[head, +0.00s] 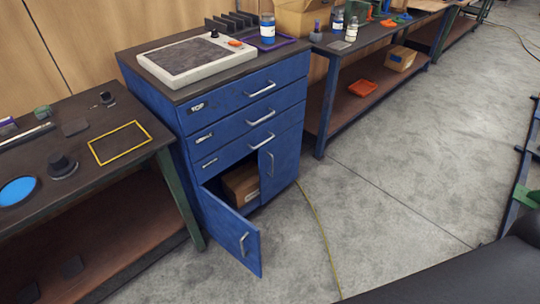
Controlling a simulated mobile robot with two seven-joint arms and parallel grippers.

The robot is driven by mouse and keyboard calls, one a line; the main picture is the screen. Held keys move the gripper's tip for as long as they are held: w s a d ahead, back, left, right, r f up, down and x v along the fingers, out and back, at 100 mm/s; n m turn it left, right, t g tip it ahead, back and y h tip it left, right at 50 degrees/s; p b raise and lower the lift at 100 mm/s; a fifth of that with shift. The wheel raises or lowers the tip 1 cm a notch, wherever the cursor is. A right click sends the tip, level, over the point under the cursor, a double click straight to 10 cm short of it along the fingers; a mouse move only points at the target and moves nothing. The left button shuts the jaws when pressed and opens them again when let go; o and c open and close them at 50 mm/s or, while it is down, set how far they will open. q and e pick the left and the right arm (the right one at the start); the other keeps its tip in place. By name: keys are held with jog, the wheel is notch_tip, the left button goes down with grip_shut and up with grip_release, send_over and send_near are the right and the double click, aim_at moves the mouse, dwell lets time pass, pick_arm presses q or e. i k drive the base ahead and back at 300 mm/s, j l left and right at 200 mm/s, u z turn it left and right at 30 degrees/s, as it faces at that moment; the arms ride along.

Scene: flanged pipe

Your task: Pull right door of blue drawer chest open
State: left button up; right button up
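The blue drawer chest (184,128) stands left of centre in the head view, with drawers above two lower doors. The right door (284,160) looks shut, about flush with the front. Its silver upright handle (270,164) is near its left edge. The left door (226,232) is swung open toward the lower middle, with its own handle (244,243) showing. A brown cardboard box (241,185) sits inside behind the opening, partly hidden by the right door. Neither of my grippers is in view.
A dark workbench (88,185) stands close on the chest's left, another bench (378,38) on its right. A tray-like panel (195,58) and a blue-labelled bottle (267,28) stand on the chest. The grey floor (400,165) in front is clear except for a thin yellow cable (322,222).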

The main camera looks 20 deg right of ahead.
aim_at(278, 159)
jog(key=i+l+u, duration=0.25)
jog(key=i+l, duration=0.4)
jog(key=l, duration=0.15)
jog(key=i+l+u, duration=0.1)
jog(key=l, duration=0.2)
jog(key=i+l, duration=0.1)
jog(key=l, duration=0.2)
jog(key=i+l+u, duration=0.15)
jog(key=l, duration=0.15)
jog(key=l+u, duration=0.45)
jog(key=l, duration=1.35)
jog(key=k+l, duration=0.1)
jog(key=l, duration=0.25)
jog(key=k+l, duration=0.1)
jog(key=l, duration=0.25)
jog(key=u, duration=0.05)
